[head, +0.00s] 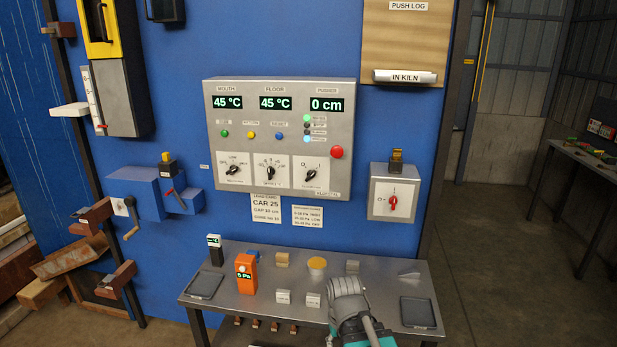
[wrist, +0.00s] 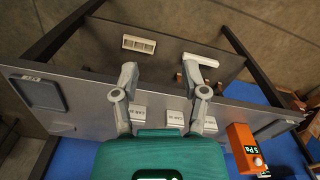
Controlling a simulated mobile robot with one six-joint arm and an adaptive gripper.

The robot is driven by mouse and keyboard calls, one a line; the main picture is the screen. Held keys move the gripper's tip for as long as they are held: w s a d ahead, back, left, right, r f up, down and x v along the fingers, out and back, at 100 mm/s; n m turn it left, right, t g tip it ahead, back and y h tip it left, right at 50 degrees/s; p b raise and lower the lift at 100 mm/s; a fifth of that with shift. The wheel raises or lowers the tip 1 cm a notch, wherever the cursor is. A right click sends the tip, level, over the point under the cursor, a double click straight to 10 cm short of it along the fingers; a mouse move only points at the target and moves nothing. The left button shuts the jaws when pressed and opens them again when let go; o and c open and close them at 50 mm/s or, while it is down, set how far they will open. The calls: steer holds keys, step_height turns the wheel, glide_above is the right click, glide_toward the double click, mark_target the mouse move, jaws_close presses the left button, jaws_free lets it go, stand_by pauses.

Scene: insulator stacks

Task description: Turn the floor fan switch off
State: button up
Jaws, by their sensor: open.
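I cannot read a floor fan label on any switch. A grey switch box (head: 395,192) on the blue wall, right of the control panel, has a red rotary handle (head: 393,203); the handle looks upright, toward the top mark. The grey control panel (head: 280,135) has three black rotary knobs in a row: left (head: 233,170), middle (head: 271,173) and right (head: 311,175). My gripper (head: 346,284) is over the bench, below and left of the switch box, touching no switch. In the wrist view my gripper (wrist: 166,72) is open, with nothing between its fingers.
The grey bench (head: 385,285) below the panel carries an orange meter (head: 246,274), small labelled blocks (head: 313,299), a round yellow item (head: 317,264) and dark trays (head: 417,312). A red button (head: 337,152) sits on the panel. A blue crank unit (head: 137,193) is at left.

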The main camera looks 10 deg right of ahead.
steer(key=shift+d, duration=0.1)
steer(key=o, duration=0.3)
steer(key=shift+o, duration=1.1)
steer(key=shift+w+d, duration=0.1)
steer(key=shift+w, duration=0.05)
steer(key=shift+o, duration=0.4)
steer(key=w+d+r+t+h+p, duration=0.1)
steer(key=w+d+r+t+h, duration=0.1)
steer(key=w, duration=0.3)
steer(key=w+d+r+m+t+h+p, duration=0.1)
steer(key=w+r+t+h, duration=0.1)
steer(key=w, duration=0.4)
steer(key=shift+d+r+h+p, duration=0.4)
steer(key=shift+r+h, duration=0.1)
steer(key=shift+r, duration=0.3)
steer(key=w+a+r+n+t+h+p, duration=0.3)
steer(key=w+r+t, duration=0.5)
steer(key=w+r, duration=0.65)
steer(key=w+a+r+n+t+y+p, duration=0.2)
steer(key=w+a+r+n+t, duration=0.2)
steer(key=w+a+r+t, duration=0.1)
steer(key=shift+w+a+r, duration=0.6)
steer(key=shift+w+r, duration=0.15)
steer(key=shift+w, duration=0.15)
steer(key=shift+w, duration=0.1)
